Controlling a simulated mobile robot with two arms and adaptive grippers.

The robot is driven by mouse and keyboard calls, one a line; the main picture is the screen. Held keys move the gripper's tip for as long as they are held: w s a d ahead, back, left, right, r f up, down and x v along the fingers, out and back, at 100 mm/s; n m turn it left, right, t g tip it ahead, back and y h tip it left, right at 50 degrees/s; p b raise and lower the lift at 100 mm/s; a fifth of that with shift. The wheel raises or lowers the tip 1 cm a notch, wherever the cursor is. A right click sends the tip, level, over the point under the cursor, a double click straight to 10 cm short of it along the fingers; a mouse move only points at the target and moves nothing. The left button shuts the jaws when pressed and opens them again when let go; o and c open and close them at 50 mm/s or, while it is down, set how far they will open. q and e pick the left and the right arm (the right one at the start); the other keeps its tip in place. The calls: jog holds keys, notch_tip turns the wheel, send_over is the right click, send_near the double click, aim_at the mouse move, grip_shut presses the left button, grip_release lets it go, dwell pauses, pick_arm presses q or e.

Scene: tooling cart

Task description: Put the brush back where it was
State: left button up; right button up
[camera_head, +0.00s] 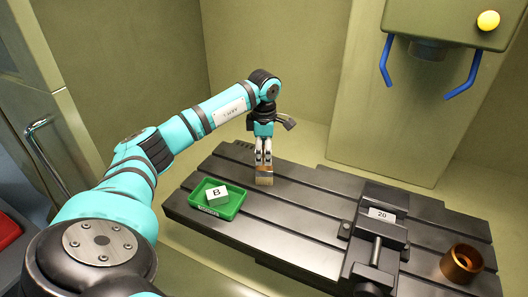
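My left gripper (263,157) points straight down over the back left part of the grey slotted machine table (310,205). Its fingers are close together on the brush (264,180), which shows as a small tan block with an orange band just below the fingertips. The upper part of the brush is hidden by the fingers. The brush is at or just above the table surface; I cannot tell whether it touches. My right gripper is not in view.
A green tray (233,208) with a white block marked B (217,195) sits at the table's left end. A vise (380,232) with a block marked 20 (382,214) stands right of centre. A copper-coloured cup (461,263) is at the right end. A spindle (428,50) with blue handles hangs above.

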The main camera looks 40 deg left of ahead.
pick_arm(q)
jog(key=shift+r, duration=0.15)
jog(key=shift+w+r, duration=0.1)
jog(key=shift+r, duration=0.2)
notch_tip(320, 180, up, 11)
jog(key=shift+d+f+b, duration=0.1)
jog(key=shift+f+b, duration=0.05)
jog(key=shift+b, duration=0.95)
jog(key=shift+s+r, duration=0.25)
jog(key=shift+r, duration=0.1)
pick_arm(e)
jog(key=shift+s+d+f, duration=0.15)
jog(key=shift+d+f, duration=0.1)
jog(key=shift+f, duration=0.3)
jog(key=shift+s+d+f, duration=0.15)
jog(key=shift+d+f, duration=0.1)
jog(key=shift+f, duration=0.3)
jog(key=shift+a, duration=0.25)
pick_arm(q)
jog(key=shift+f, duration=0.1)
